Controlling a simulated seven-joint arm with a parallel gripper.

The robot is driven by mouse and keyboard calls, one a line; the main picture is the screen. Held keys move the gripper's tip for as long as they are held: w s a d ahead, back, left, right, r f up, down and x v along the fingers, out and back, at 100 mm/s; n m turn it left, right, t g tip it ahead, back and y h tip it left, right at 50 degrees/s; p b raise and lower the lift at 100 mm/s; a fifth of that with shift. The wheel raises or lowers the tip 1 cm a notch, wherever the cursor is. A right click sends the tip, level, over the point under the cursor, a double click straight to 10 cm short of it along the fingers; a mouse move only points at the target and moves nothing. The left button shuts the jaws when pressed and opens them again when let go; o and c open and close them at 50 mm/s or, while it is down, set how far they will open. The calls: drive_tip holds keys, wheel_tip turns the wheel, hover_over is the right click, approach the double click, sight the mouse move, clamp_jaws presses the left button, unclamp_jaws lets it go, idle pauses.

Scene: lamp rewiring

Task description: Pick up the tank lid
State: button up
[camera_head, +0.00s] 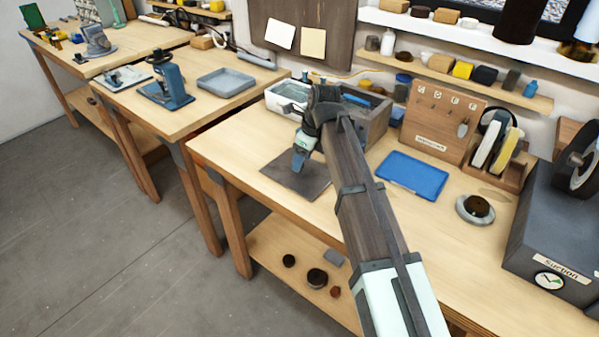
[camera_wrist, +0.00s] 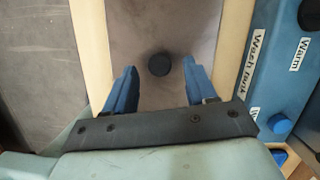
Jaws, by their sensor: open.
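The tank lid (camera_head: 308,188) is a flat grey-brown plate lying on the bench, in front of the tank. In the wrist view the lid (camera_wrist: 150,25) fills the middle, with a round dark knob (camera_wrist: 159,65) on it. My gripper (camera_head: 298,167) points down over the lid in the head view. In the wrist view my gripper (camera_wrist: 159,68) is open, one blue finger on each side of the knob, with gaps between. I cannot tell the fingertips' exact height. The wash tank (camera_wrist: 258,95), blue and labelled, stands to the right in the wrist view.
A blue tray (camera_head: 412,174) lies right of my arm. A small round dish (camera_head: 475,209) and a grey suction unit (camera_head: 545,235) stand farther right. A pegboard stand (camera_head: 440,115) is behind. Bench top is bare around the lid's front edge.

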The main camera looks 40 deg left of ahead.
drive_tip(key=shift+x, duration=1.2)
clamp_jaws()
